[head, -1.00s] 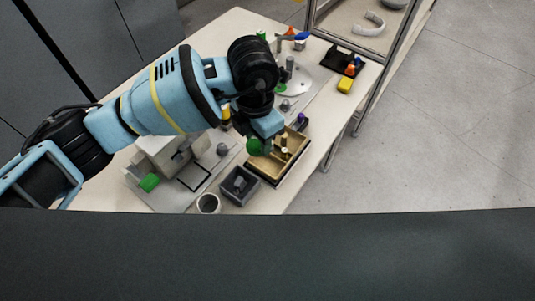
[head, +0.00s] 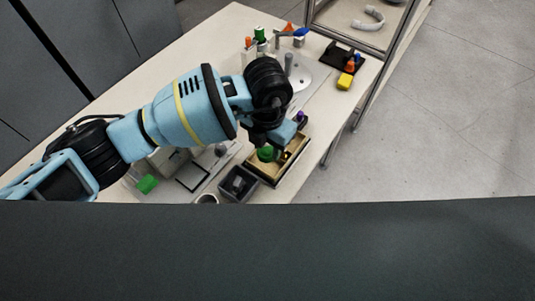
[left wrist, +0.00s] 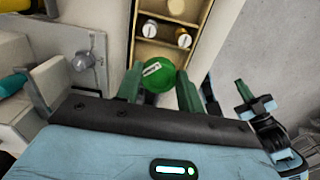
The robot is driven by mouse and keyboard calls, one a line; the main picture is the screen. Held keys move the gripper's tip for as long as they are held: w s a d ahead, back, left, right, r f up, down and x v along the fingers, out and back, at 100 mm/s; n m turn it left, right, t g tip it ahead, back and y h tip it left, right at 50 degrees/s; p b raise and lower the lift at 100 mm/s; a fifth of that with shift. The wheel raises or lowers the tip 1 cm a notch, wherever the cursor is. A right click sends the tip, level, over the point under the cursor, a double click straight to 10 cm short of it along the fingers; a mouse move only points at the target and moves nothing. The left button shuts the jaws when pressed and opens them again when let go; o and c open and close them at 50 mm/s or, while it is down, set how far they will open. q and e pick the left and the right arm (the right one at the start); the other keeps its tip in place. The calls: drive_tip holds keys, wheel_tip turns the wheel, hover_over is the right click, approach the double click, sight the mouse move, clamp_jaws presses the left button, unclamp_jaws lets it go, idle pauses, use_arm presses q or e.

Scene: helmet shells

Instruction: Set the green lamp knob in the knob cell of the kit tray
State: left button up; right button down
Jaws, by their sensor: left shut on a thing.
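The green lamp knob (head: 265,154) is a round green piece with a small pale label on top. It also shows in the left wrist view (left wrist: 158,74), between the two dark green fingers of my left gripper (left wrist: 160,88). The gripper is shut on it. In the head view my left gripper (head: 268,147) is at the left part of the wooden kit tray (head: 262,176), with the knob over it. In the left wrist view, tray compartments with small cylindrical parts lie beyond the knob. The cell beneath the knob is hidden.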

sight(268, 157)
use_arm(q)
drive_tip(key=shift+f, duration=2.45)
drive_tip(key=shift+f, duration=0.1)
drive_tip(key=o, duration=0.7)
wheel_tip(268, 157, up, 12)
drive_tip(key=shift+r, duration=0.15)
drive_tip(key=shift+s, duration=0.1)
